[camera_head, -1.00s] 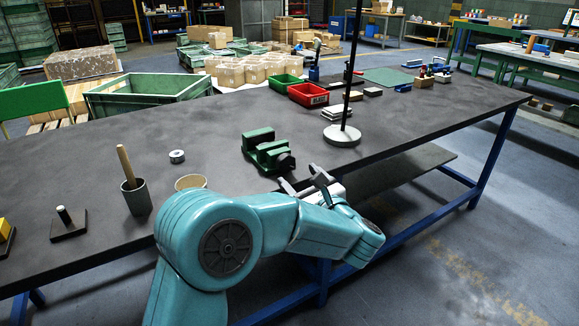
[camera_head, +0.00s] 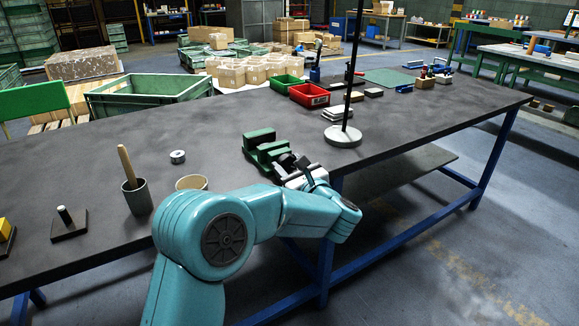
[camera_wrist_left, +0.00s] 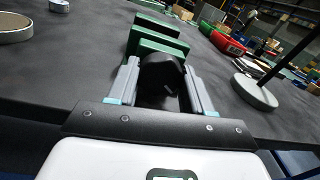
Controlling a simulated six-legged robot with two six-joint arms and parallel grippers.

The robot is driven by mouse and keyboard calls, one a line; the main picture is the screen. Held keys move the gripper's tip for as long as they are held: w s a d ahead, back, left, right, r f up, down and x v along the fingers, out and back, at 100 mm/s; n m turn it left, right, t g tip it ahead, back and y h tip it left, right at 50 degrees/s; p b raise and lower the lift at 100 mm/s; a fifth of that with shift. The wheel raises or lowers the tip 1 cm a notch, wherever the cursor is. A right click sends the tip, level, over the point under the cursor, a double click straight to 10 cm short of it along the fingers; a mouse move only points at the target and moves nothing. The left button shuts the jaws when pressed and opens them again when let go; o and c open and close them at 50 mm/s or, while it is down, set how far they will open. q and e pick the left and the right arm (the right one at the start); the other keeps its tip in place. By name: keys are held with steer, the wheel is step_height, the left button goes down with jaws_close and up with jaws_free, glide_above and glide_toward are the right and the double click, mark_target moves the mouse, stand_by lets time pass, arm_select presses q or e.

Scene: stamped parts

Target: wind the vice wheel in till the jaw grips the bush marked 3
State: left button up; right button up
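The green vice (camera_head: 258,139) stands at the bench's front edge; it also shows in the left wrist view (camera_wrist_left: 155,48). Its dark wheel (camera_wrist_left: 162,72) faces my left gripper. My left gripper (camera_head: 290,163) is at the wheel, with one finger on each side of it in the left wrist view (camera_wrist_left: 163,88). The fingers look spread; I cannot tell if they touch the wheel. A small grey ring-shaped part (camera_head: 177,156) lies on the bench left of the vice, and no number on it is readable. I see no bush between the jaws. My right gripper is not in view.
A grey cup with a wooden handle (camera_head: 137,199), a round tan dish (camera_head: 191,183) and a dark block with a peg (camera_head: 68,223) stand to the left. A lamp base (camera_head: 342,136) and red bin (camera_head: 309,95) are right of and behind the vice.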

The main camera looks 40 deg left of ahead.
arm_select(q)
steer(key=shift+f+m+b, duration=0.1)
steer(key=shift+m+b, duration=0.65)
steer(key=shift+m, duration=0.15)
steer(key=shift+m+b, duration=0.35)
steer(key=shift+m, duration=1.35)
steer(key=shift+w+m, duration=0.1)
steer(key=shift+m, duration=0.7)
steer(key=shift+g, duration=0.3)
steer(key=o, duration=1)
